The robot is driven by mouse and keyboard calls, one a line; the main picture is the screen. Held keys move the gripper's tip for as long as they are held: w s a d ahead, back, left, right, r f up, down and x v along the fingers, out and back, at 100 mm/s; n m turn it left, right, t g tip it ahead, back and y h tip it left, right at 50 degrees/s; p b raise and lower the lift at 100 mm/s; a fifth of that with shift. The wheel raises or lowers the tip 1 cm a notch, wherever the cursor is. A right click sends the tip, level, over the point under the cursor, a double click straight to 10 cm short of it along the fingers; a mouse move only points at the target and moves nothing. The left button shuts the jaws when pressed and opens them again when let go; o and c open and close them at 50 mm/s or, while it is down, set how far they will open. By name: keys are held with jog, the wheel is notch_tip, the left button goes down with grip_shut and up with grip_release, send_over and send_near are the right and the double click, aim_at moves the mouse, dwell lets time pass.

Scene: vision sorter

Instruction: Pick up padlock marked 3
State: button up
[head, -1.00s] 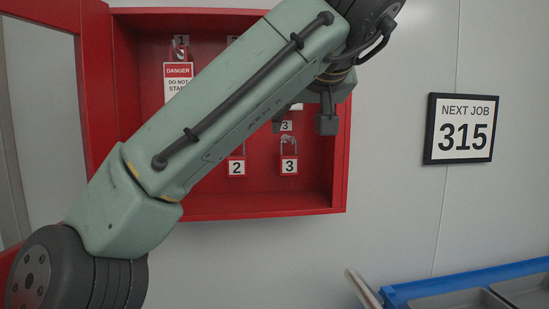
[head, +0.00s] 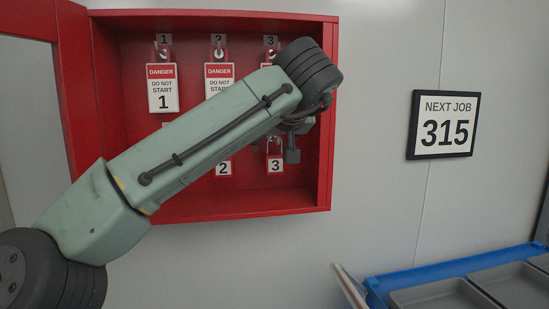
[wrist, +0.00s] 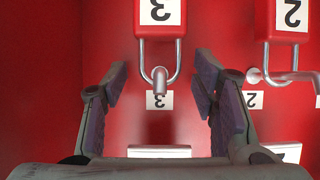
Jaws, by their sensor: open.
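The padlock marked 3 (head: 275,165) is red with a white label and a metal shackle, and hangs low in the red cabinet. In the wrist view it appears upside down, with its body (wrist: 160,18) at the top edge and its shackle on a hook. My gripper (wrist: 161,68) is open and empty. Its two fingers are on either side of the shackle in that picture, apart from it. In the head view the gripper (head: 285,147) is beside the padlock's upper right, partly hidden by my arm.
The padlock marked 2 (head: 223,168) hangs next to it, to the left. Danger tags (head: 162,88) hang above. The cabinet's right wall (head: 325,140) is close to my gripper. A sign (head: 443,125) reads NEXT JOB 315. A blue-edged tray unit (head: 440,268) stands at lower right.

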grip_shut()
dwell(0.7)
